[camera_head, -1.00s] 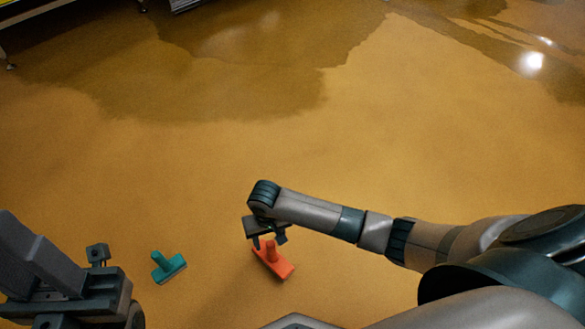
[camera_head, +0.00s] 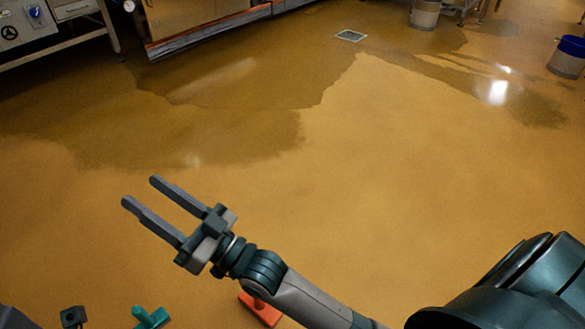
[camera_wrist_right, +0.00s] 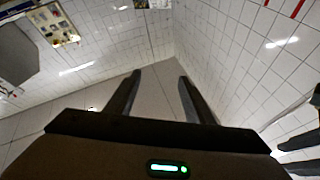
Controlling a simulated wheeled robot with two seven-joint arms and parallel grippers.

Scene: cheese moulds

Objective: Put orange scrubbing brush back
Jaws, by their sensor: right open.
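The orange scrubbing brush (camera_head: 262,311) lies on the floor at the bottom of the head view, partly hidden by my right forearm. My right gripper (camera_head: 140,191) is open and empty, raised and pointing up and left, away from the brush. In the right wrist view its two fingers (camera_wrist_right: 159,75) are apart with nothing between them. Only small dark and grey parts of my left arm show in the bottom left corner of the head view, and its fingers cannot be made out.
A teal brush (camera_head: 151,318) lies left of the orange one, cut by the bottom edge. A drain (camera_head: 350,36), a bucket (camera_head: 425,14), a blue-rimmed bin (camera_head: 567,57) and machines (camera_head: 40,28) stand far off. The wrist view faces white tiled walls (camera_wrist_right: 235,45).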

